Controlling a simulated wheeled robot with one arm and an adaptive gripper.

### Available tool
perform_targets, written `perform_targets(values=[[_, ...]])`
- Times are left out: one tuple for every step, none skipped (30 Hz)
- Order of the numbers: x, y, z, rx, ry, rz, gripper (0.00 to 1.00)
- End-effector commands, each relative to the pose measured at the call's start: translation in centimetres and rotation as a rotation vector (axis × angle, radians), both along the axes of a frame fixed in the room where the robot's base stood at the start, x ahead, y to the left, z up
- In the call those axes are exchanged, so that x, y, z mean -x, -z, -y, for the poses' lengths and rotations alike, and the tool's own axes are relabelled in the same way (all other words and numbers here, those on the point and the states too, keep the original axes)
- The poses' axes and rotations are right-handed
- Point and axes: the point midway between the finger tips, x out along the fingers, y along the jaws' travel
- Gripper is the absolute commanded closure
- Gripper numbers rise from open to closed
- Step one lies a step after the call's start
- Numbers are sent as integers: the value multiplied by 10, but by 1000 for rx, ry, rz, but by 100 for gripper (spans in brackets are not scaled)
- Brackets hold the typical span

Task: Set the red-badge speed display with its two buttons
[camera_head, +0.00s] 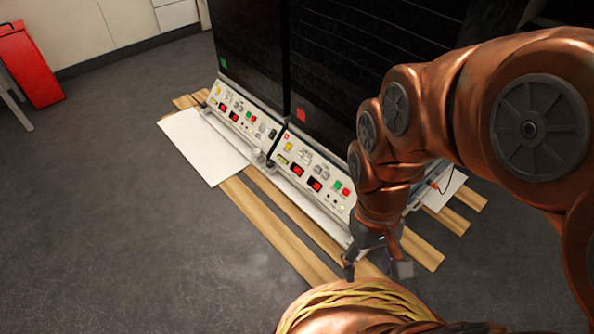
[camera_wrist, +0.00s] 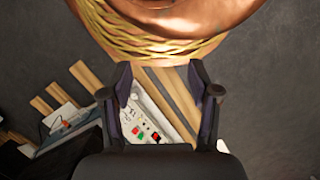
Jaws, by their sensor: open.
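The red badge (camera_head: 301,115) is a small square on the dark right-hand cabinet. Below it is a sloped white control panel (camera_head: 327,197) with two red-lit displays, the left one (camera_head: 296,169) and the right one (camera_head: 315,184). A red button (camera_head: 337,185) and a green button (camera_head: 346,192) sit near its right end. My gripper (camera_head: 377,268) is open and empty, in front of the panel's right end and apart from it. In the wrist view, the gripper (camera_wrist: 166,100) frames part of the panel, with a red button (camera_wrist: 156,136) and a green button (camera_wrist: 135,130) between the fingers. Digits are too small to read.
A second panel (camera_head: 245,122) with a green badge (camera_head: 223,64) stands to the left. Wooden slats (camera_head: 280,232) and a white board (camera_head: 203,146) lie on the floor in front. A red object (camera_head: 32,66) stands far left.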

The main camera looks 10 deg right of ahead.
Motion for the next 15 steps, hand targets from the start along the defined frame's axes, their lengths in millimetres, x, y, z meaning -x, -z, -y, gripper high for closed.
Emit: perform_targets(values=[[0, 0, 0, 0, 0, 0, 42], [0, 0, 0, 0, 0, 0, 45], [0, 0, 0, 0, 0, 0, 49], [0, 0, 0, 0, 0, 0, 52], [0, 0, 0, 0, 0, 0, 55], [0, 0, 0, 0, 0, 0, 60], [0, 0, 0, 0, 0, 0, 63], [0, 0, 0, 0, 0, 0, 66], [0, 0, 0, 0, 0, 0, 70], [0, 0, 0, 0, 0, 0, 73], [0, 0, 0, 0, 0, 0, 76], [0, 0, 0, 0, 0, 0, 80], [0, 0, 0, 0, 0, 0, 83], [0, 0, 0, 0, 0, 0, 87], [0, 0, 0, 0, 0, 0, 91]])
